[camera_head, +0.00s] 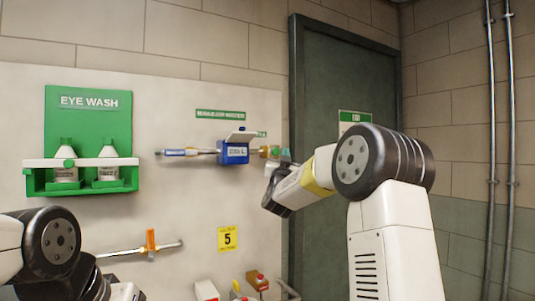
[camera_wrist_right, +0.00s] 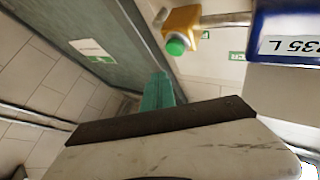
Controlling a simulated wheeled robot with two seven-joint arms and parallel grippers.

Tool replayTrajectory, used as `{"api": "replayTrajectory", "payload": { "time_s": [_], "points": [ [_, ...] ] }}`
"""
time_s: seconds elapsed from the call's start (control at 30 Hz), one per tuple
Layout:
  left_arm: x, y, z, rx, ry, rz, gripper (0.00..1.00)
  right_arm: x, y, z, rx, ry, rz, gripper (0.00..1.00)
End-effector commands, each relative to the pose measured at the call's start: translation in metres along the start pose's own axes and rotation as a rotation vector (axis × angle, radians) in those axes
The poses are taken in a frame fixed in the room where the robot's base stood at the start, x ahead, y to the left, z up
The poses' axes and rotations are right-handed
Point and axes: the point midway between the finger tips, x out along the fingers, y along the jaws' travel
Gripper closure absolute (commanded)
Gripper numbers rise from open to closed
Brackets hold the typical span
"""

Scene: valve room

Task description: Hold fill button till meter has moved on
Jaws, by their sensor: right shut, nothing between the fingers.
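The blue meter (camera_head: 234,152) sits on a pipe on the wall panel with its pale lid raised. In the right wrist view the meter (camera_wrist_right: 285,35) shows upside-down digits that seem to end in 35 L, cut by the frame edge. The green fill button (camera_wrist_right: 176,46) sticks out of a brass-yellow housing (camera_wrist_right: 183,20); it also shows right of the meter in the head view (camera_head: 276,152). My right gripper (camera_wrist_right: 158,88) is shut and empty, its teal fingertips close to the button, with a gap visible in the wrist view. My left gripper (camera_head: 125,291) is low at left, mostly cut off.
A green eye wash station (camera_head: 88,110) with two bottles hangs at left. Below is a pipe with an orange lever (camera_head: 151,240) and a yellow sign 5 (camera_head: 228,239). Small boxes with buttons (camera_head: 257,281) stand low. A dark green door (camera_head: 345,90) is behind my right arm.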

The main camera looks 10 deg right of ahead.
Motion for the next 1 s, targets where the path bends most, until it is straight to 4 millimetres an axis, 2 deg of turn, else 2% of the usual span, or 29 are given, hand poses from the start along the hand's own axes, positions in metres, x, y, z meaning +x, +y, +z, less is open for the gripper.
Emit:
{"api": "replayTrajectory", "payload": {
  "time_s": [0.27,0.8,0.93,1.0],
  "points": [
    [0.000,0.000,0.000,0.000,0.000,0.000,1.00,-0.016,0.012,-0.012,-0.001,0.000,0.000,1.00],
    [0.000,0.000,0.000,0.000,0.000,0.000,1.00,-0.019,0.010,-0.014,0.000,-0.016,-0.012,1.00],
    [0.000,0.000,0.000,0.000,0.000,0.000,1.00,-0.037,-0.005,-0.017,0.001,-0.126,-0.080,1.00],
    [0.000,0.000,0.000,0.000,0.000,0.000,1.00,-0.059,-0.015,-0.016,-0.002,-0.236,-0.137,1.00]
  ]
}}
